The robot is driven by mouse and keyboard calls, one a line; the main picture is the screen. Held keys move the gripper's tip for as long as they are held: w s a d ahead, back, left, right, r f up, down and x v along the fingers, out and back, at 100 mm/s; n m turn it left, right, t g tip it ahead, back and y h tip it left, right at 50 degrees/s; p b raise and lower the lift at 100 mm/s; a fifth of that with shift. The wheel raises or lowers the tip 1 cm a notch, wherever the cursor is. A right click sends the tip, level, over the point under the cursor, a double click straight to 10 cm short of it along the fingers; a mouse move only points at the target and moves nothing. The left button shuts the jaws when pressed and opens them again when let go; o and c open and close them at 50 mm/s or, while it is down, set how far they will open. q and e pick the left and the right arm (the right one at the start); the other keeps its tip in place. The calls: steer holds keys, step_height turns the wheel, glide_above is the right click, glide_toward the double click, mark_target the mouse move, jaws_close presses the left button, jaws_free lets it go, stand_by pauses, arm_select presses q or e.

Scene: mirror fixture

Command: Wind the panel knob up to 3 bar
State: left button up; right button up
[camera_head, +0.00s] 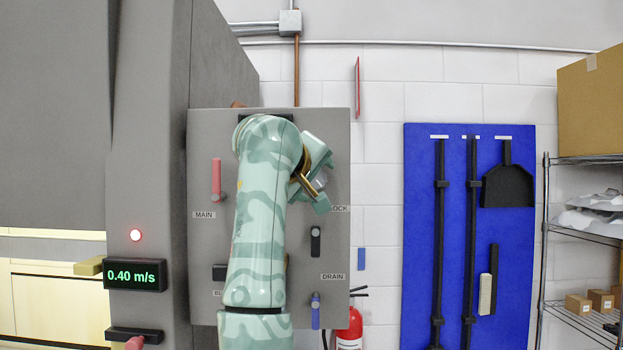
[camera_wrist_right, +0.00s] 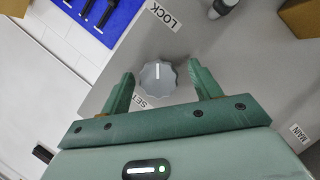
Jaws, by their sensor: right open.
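The panel knob (camera_wrist_right: 158,82) is grey and scalloped with a white pointer line. In the right wrist view it sits between the two spread fingers of my right gripper (camera_wrist_right: 161,79), with a gap on each side. My right arm hides the panel's middle. No bar reading is visible. My left gripper is not in view.
A red handle (camera_head: 216,180) marked MAIN, a black handle (camera_head: 315,241) and a blue handle (camera_head: 315,310) near DRAIN stand out from the panel. A display (camera_head: 135,275) reads 0.40 m/s. A fire extinguisher (camera_head: 349,331), blue tool board (camera_head: 420,230) and shelf (camera_head: 575,158) are right.

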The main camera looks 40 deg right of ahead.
steer(key=b+v, duration=0.4)
steer(key=v, duration=1.2)
steer(key=shift+a+b, duration=0.25)
steer(key=shift+b, duration=0.05)
steer(key=shift+d, duration=0.15)
